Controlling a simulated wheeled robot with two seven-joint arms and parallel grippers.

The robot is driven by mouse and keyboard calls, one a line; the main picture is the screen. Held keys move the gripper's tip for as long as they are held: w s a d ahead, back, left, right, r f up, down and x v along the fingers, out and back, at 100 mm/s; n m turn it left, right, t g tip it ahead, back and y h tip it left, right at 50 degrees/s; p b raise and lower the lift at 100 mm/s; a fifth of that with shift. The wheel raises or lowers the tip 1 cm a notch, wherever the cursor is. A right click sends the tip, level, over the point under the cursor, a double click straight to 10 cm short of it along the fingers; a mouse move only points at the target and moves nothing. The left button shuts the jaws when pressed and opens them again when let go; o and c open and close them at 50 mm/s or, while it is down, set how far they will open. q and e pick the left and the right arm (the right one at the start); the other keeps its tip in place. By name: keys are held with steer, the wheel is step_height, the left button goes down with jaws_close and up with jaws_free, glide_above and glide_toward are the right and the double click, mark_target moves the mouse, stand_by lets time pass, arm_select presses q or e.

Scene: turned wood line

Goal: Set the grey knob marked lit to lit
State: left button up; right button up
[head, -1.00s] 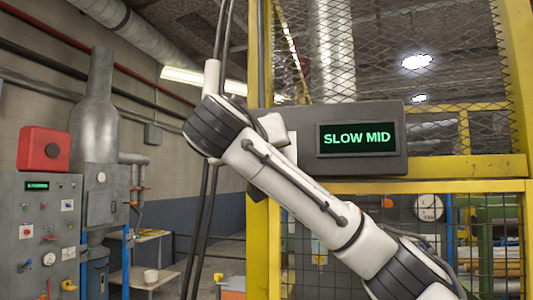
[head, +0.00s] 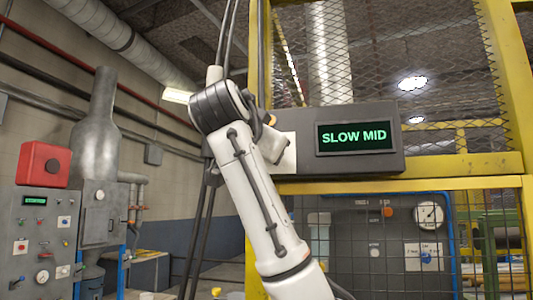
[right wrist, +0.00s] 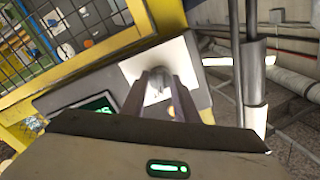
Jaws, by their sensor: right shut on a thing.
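A dark grey box (head: 400,160) on the yellow frame carries a display (head: 354,137) reading "SLOW MID" in green. A white plate (head: 286,155) is on its left end, partly behind my right arm. In the right wrist view, a small grey knob (right wrist: 155,92) sits on the white plate (right wrist: 186,52). My right gripper (right wrist: 160,82) is shut on this knob, one finger on each side. The knob's mark and pointing direction cannot be read. In the head view my right wrist hides the knob and fingers. My left gripper is not in view.
A yellow frame with wire mesh (head: 380,60) stands behind and around the box. Vertical dark cables (head: 205,225) hang just left of my right wrist. A grey control cabinet (head: 45,235) with a red box (head: 43,165) stands at the far left.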

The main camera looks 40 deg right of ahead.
steer(key=shift+m, duration=1.1)
steer(key=shift+s, duration=0.1)
steer(key=o, duration=1.1)
steer(key=shift+c, duration=0.2)
steer(key=b+v, duration=0.2)
steer(key=v, duration=0.8)
steer(key=shift+s, duration=0.15)
